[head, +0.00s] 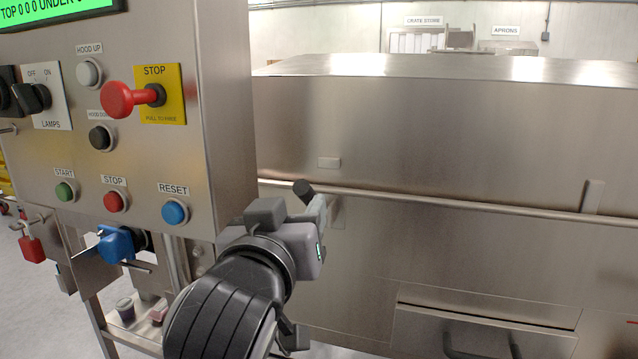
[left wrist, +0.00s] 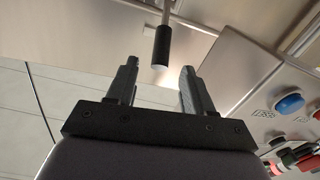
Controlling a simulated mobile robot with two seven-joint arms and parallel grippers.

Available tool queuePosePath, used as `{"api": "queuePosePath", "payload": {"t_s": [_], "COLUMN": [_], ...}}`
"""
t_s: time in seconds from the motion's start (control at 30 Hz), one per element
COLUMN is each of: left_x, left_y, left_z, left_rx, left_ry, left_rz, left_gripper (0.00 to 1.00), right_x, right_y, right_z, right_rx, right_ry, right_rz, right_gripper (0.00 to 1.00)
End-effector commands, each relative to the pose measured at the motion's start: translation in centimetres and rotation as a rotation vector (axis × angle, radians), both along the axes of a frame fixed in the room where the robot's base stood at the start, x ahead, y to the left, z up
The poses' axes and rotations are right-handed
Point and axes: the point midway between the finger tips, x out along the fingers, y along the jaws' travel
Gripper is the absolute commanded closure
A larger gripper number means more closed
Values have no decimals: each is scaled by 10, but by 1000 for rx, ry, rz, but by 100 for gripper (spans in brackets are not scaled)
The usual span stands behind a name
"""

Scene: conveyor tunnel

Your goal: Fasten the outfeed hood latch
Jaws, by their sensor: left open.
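A lever with a black cylindrical grip (head: 302,190), which looks like the hood latch, stands at the left end of the long steel hood (head: 430,130). In the left wrist view the black grip (left wrist: 162,47) hangs on a thin metal rod, just beyond and between my fingertips. My left gripper (head: 320,212) is beside the lever in the head view, partly hiding its lower part. My right gripper is not in view.
A control panel (head: 228,110) with a protruding red stop knob (head: 118,99) and a blue reset button (head: 175,211) stands close left of my arm. A steel rail (head: 450,207) runs along the hood. A drawer-like front with a dark handle (head: 480,350) is below.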

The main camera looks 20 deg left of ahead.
Motion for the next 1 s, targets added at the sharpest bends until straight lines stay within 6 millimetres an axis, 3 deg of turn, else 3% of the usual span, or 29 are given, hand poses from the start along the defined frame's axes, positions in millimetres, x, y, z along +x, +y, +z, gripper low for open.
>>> {"api": "queuePosePath", "payload": {"t_s": [0.53,0.93,0.97,1.0], "left_x": [62,71,70,70], "left_y": [6,7,7,7], "left_z": [1,0,0,0], "left_rx": [2,0,0,0], "left_ry": [2,0,0,0], "left_rz": [3,2,2,1], "left_gripper": [48,48,52,65], "right_x": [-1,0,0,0], "right_y": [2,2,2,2], "right_z": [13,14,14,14], "right_rx": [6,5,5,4], "right_ry": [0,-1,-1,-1], "right_rz": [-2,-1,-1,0], "right_gripper": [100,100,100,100]}}
